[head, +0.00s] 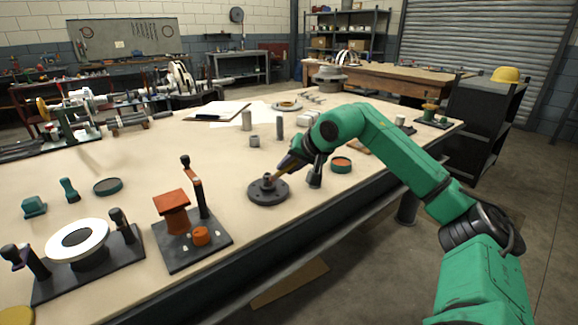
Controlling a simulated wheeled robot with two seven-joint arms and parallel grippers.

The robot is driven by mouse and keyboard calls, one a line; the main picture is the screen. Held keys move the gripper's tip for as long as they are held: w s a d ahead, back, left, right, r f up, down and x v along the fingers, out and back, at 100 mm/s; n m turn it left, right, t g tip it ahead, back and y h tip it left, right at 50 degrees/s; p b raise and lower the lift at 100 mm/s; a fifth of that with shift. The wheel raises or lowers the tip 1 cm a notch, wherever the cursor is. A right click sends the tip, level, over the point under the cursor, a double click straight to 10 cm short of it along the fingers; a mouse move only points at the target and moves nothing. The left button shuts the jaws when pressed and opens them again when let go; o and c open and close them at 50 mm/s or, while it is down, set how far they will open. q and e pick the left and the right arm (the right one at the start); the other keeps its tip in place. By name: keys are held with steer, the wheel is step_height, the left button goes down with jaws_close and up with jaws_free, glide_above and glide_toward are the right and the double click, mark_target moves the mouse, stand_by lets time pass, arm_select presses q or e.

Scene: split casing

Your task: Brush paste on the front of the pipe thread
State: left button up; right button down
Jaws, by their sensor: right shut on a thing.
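A dark round flange (268,193) lies on the bench with a short upright pipe stub (268,180) at its centre. My right gripper (293,161) is just right of and above the stub. It is shut on a slim brush (282,172) with a tan shaft, tilted down to the left. The brush's lower end is at the stub's upper right side; whether it touches the thread cannot be told. A low dark green pot with an orange top (341,164), probably the paste, stands right of the gripper. The left gripper is out of view.
A black plate with an orange block and levers (193,240) stands front left, beside a fixture with a white ring (78,241). Grey cylinders (280,127) stand behind the flange. A clipboard (217,111) lies farther back.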

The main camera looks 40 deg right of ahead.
steer(key=shift+s+f+b, duration=0.15)
steer(key=shift+f+b, duration=0.25)
steer(key=shift+f, duration=0.25)
steer(key=shift+w+r+p, duration=0.2)
steer(key=shift+p, duration=0.15)
steer(key=shift+r+p, duration=0.75)
steer(key=shift+p, duration=0.05)
steer(key=shift+f+b, duration=0.4)
steer(key=shift+f, duration=0.1)
steer(key=shift+s+a+f+b, duration=0.1)
steer(key=shift+s+f+b, duration=0.05)
steer(key=shift+f+b, duration=0.25)
steer(key=shift+r+p, duration=0.25)
steer(key=shift+p, duration=0.15)
steer(key=shift+w+r, duration=0.2)
steer(key=shift+r+p, duration=0.25)
steer(key=shift+p, duration=0.2)
steer(key=shift+s+f+b, duration=0.2)
steer(key=shift+f+b, duration=0.6)
steer(key=shift+b, duration=0.2)
steer(key=shift+w+r+p, duration=0.1)
steer(key=shift+r+p, duration=0.4)
steer(key=shift+p, duration=0.25)
